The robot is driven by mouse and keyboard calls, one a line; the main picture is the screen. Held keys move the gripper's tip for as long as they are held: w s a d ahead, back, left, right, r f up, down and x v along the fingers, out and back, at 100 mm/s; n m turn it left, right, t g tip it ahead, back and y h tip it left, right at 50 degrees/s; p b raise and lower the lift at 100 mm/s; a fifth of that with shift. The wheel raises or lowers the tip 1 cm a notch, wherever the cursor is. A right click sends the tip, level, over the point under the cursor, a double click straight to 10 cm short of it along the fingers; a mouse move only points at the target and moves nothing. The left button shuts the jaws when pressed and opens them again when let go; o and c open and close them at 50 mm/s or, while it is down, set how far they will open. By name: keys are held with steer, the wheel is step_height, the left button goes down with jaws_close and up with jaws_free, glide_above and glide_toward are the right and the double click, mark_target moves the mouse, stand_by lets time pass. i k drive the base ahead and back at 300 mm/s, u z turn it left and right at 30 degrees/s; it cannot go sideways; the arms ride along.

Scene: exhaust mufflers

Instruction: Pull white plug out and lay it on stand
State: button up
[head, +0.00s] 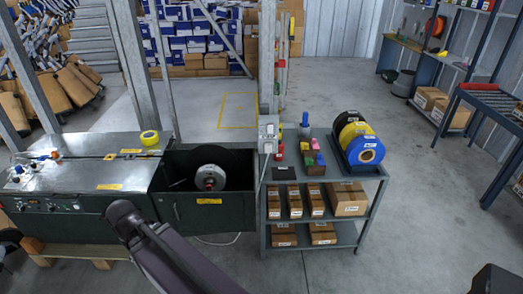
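A pale grey-white socket box (268,128) is fixed to the upright metal post, just above the left back corner of the metal stand. A white plug (268,146) seems to sit at the box's lower part, but it is too small to make out clearly. A thin white cable (261,178) hangs from there down the stand's left side. The grey metal stand (290,187) has a top and lower shelves. One dark link of my arm crosses the lower left, in front of the machine. My gripper's fingers do not show.
On the stand's top are black, yellow and blue reels (366,150), coloured blocks (312,158), a blue-capped bottle (304,124) and a dark flat pad (284,173). Cardboard boxes (347,199) fill its shelves. A strapping machine (80,185) stands left.

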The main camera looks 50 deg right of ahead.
mark_target(268, 146)
steer(key=u, duration=0.1)
steer(key=k, duration=2)
steer(key=z, duration=0.55)
steer(key=i, duration=1.05)
steer(key=z, duration=0.05)
